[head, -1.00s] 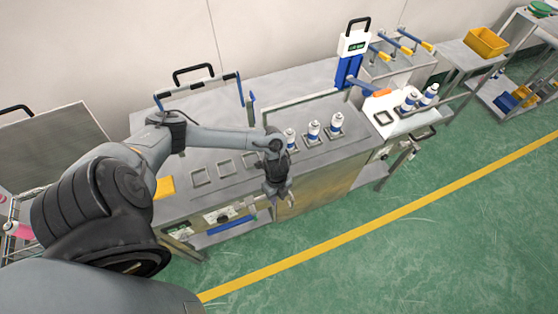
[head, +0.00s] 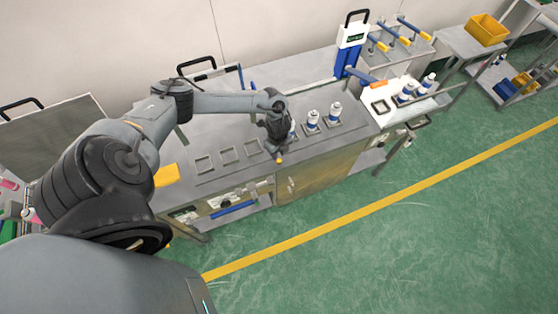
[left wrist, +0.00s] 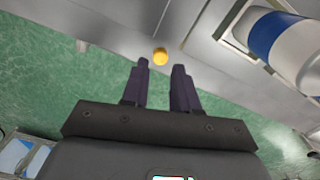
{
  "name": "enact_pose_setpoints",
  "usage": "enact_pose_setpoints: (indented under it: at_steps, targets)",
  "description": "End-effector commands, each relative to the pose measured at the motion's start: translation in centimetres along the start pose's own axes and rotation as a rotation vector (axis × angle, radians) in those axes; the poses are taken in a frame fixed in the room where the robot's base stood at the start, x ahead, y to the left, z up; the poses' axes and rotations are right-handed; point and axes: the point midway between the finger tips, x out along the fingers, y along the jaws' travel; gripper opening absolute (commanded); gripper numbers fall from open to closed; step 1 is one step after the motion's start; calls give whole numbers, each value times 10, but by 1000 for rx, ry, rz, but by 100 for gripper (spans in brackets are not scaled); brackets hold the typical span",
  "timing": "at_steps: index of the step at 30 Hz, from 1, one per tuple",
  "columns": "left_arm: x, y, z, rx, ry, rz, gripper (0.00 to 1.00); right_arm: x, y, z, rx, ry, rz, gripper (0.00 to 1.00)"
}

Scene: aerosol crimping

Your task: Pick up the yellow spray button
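The yellow spray button (head: 279,161) shows in the head view just below my left gripper (head: 277,149), near the front edge of the steel bench. In the left wrist view the button (left wrist: 160,57) is a small round yellow piece, just beyond the gap between the two dark fingertips of the left gripper (left wrist: 161,67). The fingers stand apart with nothing between them. I cannot tell how high the fingertips are above the bench. My right gripper is in neither view.
White-and-blue cans stand in holders on the bench (head: 215,172), right of the gripper; one can (left wrist: 285,45) is close in the wrist view. Several empty square holders lie to the left. A blue-and-white press (head: 352,40) stands farther right. Green floor is clear in front.

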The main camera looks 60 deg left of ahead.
Motion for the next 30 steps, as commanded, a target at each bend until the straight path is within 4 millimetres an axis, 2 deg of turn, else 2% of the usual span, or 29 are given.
enact_pose_setpoints:
  at_steps: [9,20,24,26,30]
  targets:
    - [39,-1,-4,0,1,1,29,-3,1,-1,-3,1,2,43]
    - [45,-1,-4,0,0,0,29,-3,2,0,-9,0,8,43]
    - [45,-1,-4,0,0,0,8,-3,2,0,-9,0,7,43]
    - [45,-1,-4,0,0,0,0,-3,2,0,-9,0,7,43]
    - [45,-1,-4,0,0,0,0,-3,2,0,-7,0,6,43]
